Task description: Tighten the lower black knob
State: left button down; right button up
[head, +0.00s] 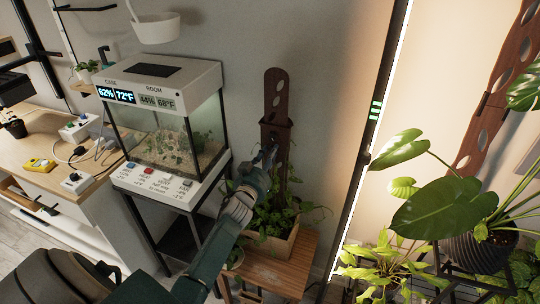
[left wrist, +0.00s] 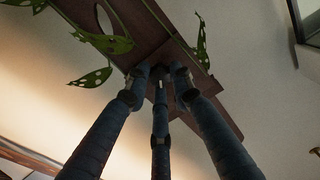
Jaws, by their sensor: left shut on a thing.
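A brown wooden plant support (head: 274,92) with oval holes stands upright in a planter, with a second board overlapping its lower part. My left gripper (head: 269,157) is at the front of this lower board, below the overlap. In the left wrist view its three fingers (left wrist: 160,75) come together against the brown board (left wrist: 148,25). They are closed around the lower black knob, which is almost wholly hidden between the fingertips. My right gripper is not in view.
The planter (head: 268,246) with leafy vines stands on a wooden stool (head: 285,272). A glass terrarium (head: 180,140) with switches along its front ledge is close to the left of my arm. Large-leaved plants (head: 430,205) fill the right. Perforated leaves (left wrist: 92,78) hang near the fingers.

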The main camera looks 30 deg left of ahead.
pick_arm(q)
jog(key=shift+a+m+b, duration=0.15)
jog(key=shift+m+b, duration=1.7)
jog(key=shift+m, duration=9.65)
jog(key=c, duration=1.5)
grip_release()
jog(key=shift+s, duration=0.1)
